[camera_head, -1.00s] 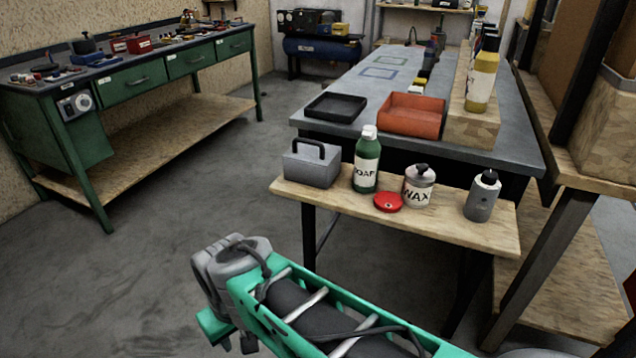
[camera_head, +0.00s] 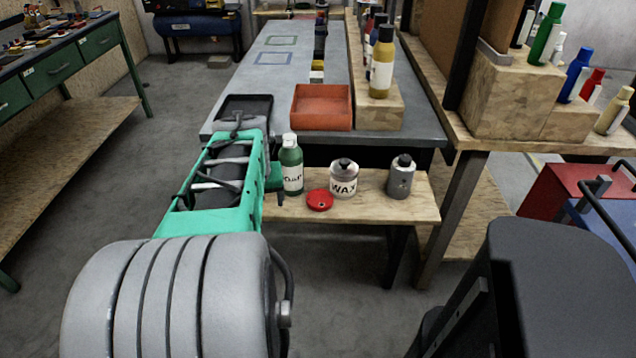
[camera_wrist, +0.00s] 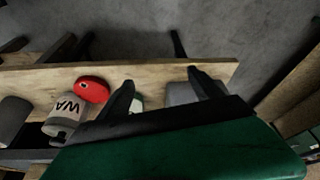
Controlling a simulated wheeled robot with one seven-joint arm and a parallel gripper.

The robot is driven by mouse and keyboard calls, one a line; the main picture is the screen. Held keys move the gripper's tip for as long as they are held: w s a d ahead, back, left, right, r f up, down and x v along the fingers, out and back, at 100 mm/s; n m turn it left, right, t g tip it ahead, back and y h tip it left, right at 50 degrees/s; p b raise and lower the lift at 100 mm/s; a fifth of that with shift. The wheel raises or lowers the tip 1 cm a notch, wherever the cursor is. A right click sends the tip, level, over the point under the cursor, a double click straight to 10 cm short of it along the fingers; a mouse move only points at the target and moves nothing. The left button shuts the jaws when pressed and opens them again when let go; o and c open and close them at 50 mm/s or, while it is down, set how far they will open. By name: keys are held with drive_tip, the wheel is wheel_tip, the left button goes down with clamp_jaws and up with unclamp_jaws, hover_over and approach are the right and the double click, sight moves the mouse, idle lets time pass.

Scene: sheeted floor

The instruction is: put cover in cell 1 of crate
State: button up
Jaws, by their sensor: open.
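The red round cover (camera_head: 320,200) lies flat on the small wooden table, in front of the wax jar; it also shows in the wrist view (camera_wrist: 91,88). My gripper (camera_wrist: 160,78) is open, its two dark fingers apart above the table edge. The cover lies left of the fingers in the wrist view, outside them. I cannot make out a crate with numbered cells; an orange open box (camera_head: 322,107) stands on the bench behind.
The soap bottle (camera_head: 291,165) stands close beside my arm. The wax jar (camera_head: 344,180) and a grey bottle (camera_head: 401,177) stand to the right on the wooden table (camera_head: 375,208). A grey box (camera_wrist: 181,94) is partly hidden behind a finger. A black tray (camera_head: 262,103) is on the bench.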

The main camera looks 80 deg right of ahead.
sight(320, 198)
drive_tip(key=s+d+r+m, duration=0.1)
drive_tip(key=s+d, duration=0.1)
drive_tip(key=s, duration=0.2)
drive_tip(key=s+d+r+m+p, duration=0.1)
drive_tip(key=s+d, duration=0.1)
drive_tip(key=s, duration=0.2)
drive_tip(key=s+d+r+m+g, duration=0.1)
drive_tip(key=s+d, duration=0.1)
drive_tip(key=s, duration=0.1)
drive_tip(key=shift+s+d+h, duration=0.35)
drive_tip(key=shift+s+h, duration=0.05)
drive_tip(key=x, duration=0.5)
drive_tip(key=b+x, duration=0.1)
drive_tip(key=x, duration=0.1)
drive_tip(key=shift+s+f, duration=0.35)
drive_tip(key=shift+r, duration=0.15)
drive_tip(key=c, duration=1.6)
